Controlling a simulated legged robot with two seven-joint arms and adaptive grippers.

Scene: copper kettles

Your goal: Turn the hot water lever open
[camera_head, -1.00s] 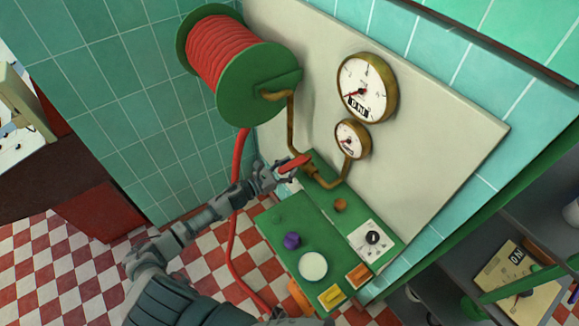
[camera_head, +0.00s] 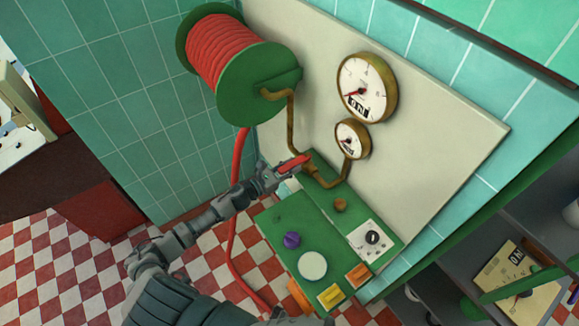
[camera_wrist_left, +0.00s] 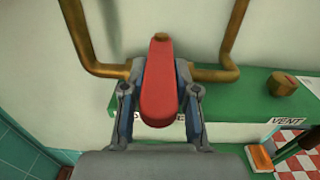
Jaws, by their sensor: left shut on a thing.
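The red lever (camera_head: 293,164) sits on the brass pipe (camera_head: 325,186) below the gauges, at the back edge of the green panel. My left gripper (camera_head: 279,176) reaches it from the left and is shut on it. In the left wrist view the red lever (camera_wrist_left: 159,85) lies between the two fingers of my left gripper (camera_wrist_left: 159,108), with its far end on the brass pipe (camera_wrist_left: 212,74). Any hot water label is not readable. My right gripper is not in view.
A green reel with red hose (camera_head: 222,55) hangs at upper left. Two round gauges (camera_head: 366,87) sit on the pale wall board. The green panel (camera_head: 290,223) carries a purple knob (camera_head: 292,240), a dial (camera_head: 372,237) and coloured switches. Shelves (camera_head: 530,225) stand at right.

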